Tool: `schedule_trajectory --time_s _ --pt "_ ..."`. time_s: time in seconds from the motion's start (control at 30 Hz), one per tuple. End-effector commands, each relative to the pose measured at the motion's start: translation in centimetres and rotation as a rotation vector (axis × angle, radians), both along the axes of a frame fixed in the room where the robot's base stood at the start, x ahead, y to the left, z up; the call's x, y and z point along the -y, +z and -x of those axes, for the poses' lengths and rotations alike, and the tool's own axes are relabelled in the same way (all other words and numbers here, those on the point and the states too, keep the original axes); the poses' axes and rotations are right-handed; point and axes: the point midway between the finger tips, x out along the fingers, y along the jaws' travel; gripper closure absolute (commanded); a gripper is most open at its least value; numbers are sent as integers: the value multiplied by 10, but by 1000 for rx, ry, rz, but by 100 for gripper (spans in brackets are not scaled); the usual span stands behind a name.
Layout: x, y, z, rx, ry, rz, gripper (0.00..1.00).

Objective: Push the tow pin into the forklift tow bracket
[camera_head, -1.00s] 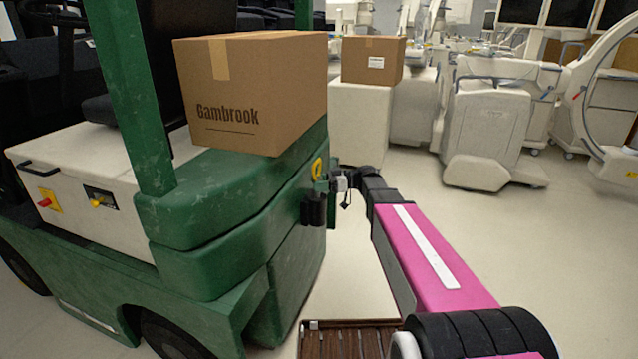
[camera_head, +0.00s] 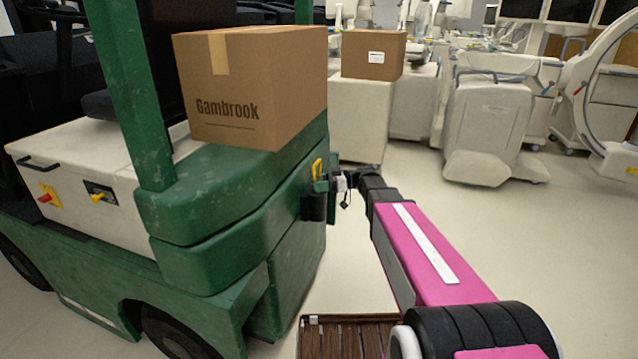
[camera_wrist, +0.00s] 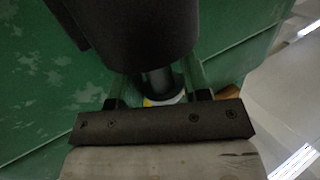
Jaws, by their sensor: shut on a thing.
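The green forklift (camera_head: 225,225) fills the left of the head view. A dark cylindrical part, apparently the tow bracket (camera_head: 313,207), sits on its rear near the corner. A yellow loop (camera_head: 317,169), apparently the tow pin's handle, shows just above it. My gripper (camera_head: 334,183) is beside the loop and is shut on the pin; the fingers are small and partly hidden there. In the wrist view, a yellow and pale piece of the tow pin (camera_wrist: 163,100) shows between my fingers, close to a large dark cylinder (camera_wrist: 140,30). How deep the pin sits cannot be seen.
A Gambrook carton (camera_head: 250,88) rests on the forklift's rear, above my gripper. Another carton (camera_head: 372,57) stands on a white cart behind. A brown slatted platform (camera_head: 345,335) is low in front. Bare floor (camera_head: 480,235) lies to the right.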

Motion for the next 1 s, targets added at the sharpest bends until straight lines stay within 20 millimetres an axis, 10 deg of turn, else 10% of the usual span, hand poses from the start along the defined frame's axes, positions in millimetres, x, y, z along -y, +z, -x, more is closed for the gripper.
schedule_trajectory --time_s 0.7,0.73,0.8,1.0 --pt "0 -14 0 0 0 -2 99" --pt "0 -14 0 0 0 -1 50" --pt "0 -14 0 0 0 -1 27" --pt "0 -15 -1 -1 -1 1 27"
